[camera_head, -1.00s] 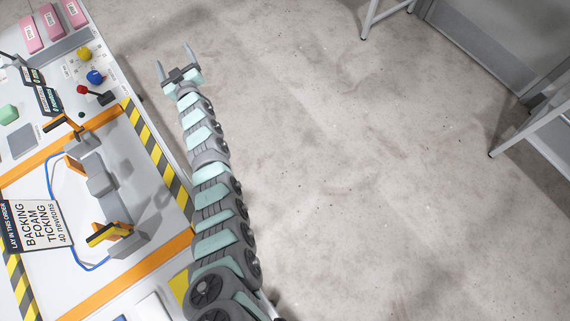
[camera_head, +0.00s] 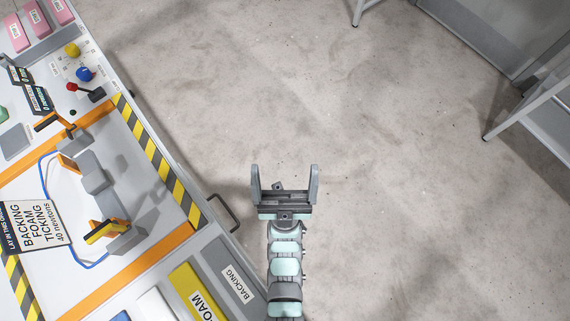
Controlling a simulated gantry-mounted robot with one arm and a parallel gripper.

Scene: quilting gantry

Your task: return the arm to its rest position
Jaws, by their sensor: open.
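My gripper (camera_head: 285,183) is at the lower middle of the head view. Its two grey fingers stand wide apart and point up the picture, with nothing between them. My arm shows as a short run of grey and pale green segments below it, reaching the bottom edge. The gripper is over the bare floor (camera_head: 400,150), to the right of the workbench and apart from it.
The workbench (camera_head: 140,210) fills the left, with a striped edge, orange clamps (camera_head: 105,230), knobs, a sign (camera_head: 38,225) and BACKING (camera_head: 238,285) and FOAM (camera_head: 200,295) bins. A metal handle (camera_head: 228,213) juts from its side. A grey frame (camera_head: 540,100) stands at upper right.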

